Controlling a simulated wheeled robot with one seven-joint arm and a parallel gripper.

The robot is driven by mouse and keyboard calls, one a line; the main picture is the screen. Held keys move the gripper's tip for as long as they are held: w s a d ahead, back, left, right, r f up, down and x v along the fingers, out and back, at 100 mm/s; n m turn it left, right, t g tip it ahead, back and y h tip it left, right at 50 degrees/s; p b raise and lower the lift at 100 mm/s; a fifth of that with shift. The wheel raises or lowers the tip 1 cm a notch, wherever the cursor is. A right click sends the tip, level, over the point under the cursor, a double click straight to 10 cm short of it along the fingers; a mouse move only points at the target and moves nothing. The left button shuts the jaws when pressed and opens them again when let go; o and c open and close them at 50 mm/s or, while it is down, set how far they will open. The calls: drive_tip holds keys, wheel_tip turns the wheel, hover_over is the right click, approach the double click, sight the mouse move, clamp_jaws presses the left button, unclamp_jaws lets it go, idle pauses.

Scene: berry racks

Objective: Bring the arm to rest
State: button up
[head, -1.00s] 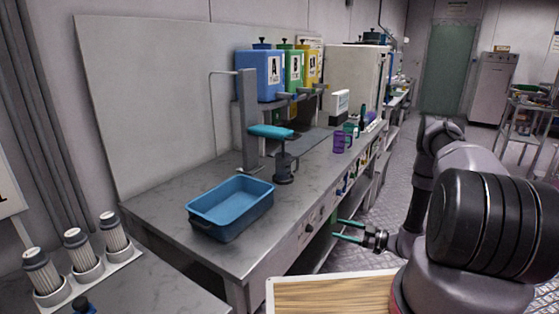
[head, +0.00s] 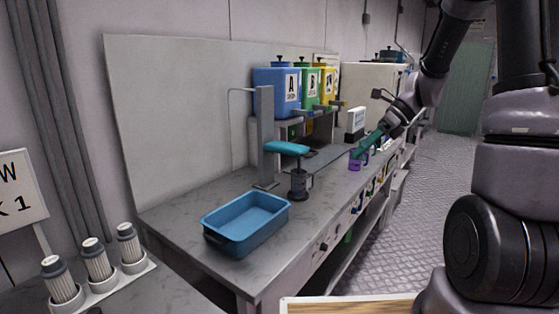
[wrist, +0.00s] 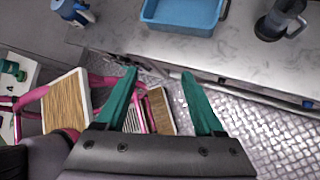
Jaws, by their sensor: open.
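My arm is raised at the right of the head view. My gripper (head: 362,150) has teal fingers that point down and left, in front of the far part of the bench in the picture. In the wrist view my gripper (wrist: 160,74) is open, with its two teal fingers apart and nothing held between them. Behind the fingers there, the bench's front edge and the floor show.
The grey bench (head: 185,228) carries a blue tray (head: 246,226), a dark jug (head: 299,186) beneath a teal-topped stand and a purple cup (head: 355,164). Blue, green and yellow dispensers stand behind. A wooden surface (head: 345,308) is at the bottom. Patterned floor (head: 415,225) is clear.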

drive_tip(key=s+d+r+n+t+h, duration=0.3)
drive_tip(key=s+r+n+t+h, duration=0.3)
drive_tip(key=s+r+n, duration=0.9)
drive_tip(key=s+n+t, duration=0.1)
drive_tip(key=n, duration=0.3)
drive_tip(key=shift+s+n+t+h, duration=0.3)
drive_tip(key=shift+n+h, duration=0.1)
drive_tip(key=shift+d, duration=0.1)
idle(0.4)
